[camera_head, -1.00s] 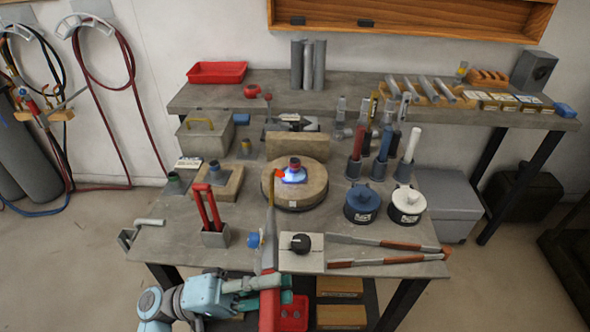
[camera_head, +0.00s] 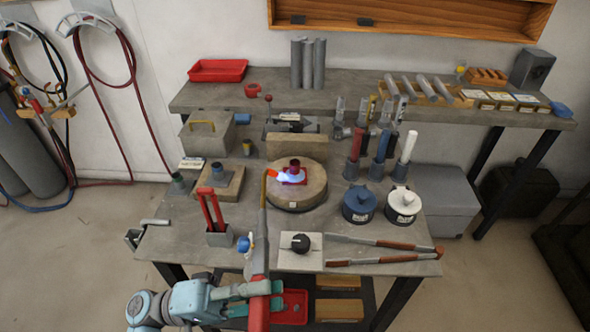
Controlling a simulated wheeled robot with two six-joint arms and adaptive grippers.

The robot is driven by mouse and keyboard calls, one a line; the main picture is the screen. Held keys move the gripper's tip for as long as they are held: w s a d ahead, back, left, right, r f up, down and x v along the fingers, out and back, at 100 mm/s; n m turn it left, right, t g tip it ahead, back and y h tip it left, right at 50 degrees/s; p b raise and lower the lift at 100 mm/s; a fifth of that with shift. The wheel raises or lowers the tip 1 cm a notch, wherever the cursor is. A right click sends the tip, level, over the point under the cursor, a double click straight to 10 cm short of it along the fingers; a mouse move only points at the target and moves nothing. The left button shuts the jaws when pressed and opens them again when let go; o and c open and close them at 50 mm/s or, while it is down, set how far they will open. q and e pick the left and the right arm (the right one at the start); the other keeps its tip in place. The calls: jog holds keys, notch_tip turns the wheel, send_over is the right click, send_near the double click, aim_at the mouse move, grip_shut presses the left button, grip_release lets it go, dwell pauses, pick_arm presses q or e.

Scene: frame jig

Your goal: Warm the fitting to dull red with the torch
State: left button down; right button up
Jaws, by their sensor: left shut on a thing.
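The fitting (camera_head: 295,165) is a short tube on a flat base plate, standing upright on the round firebrick turntable (camera_head: 297,201) in mid-bench. Its tube looks dark red, and the base plate (camera_head: 297,181) also shows red. The torch (camera_head: 261,252) has a red handle, a blue knob and a thin brass tube with a glowing orange tip. A blue-white flame (camera_head: 287,175) runs from the tip rightward to the fitting's lower left side. My left gripper (camera_head: 268,288) is shut on the torch handle at the bench's front edge. My right gripper is not in view.
Blue (camera_head: 359,206) and white (camera_head: 403,206) pots stand right of the turntable. A second fitting (camera_head: 217,174) stands on a block.

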pick_arm(q)
jog(key=s+a+r+p, duration=0.2)
jog(key=s+r+p, duration=0.2)
jog(key=r+p, duration=0.2)
jog(key=shift+s+a, duration=0.2)
jog(key=shift+a, duration=0.15)
notch_tip(320, 180, up, 4)
jog(key=p, duration=0.3)
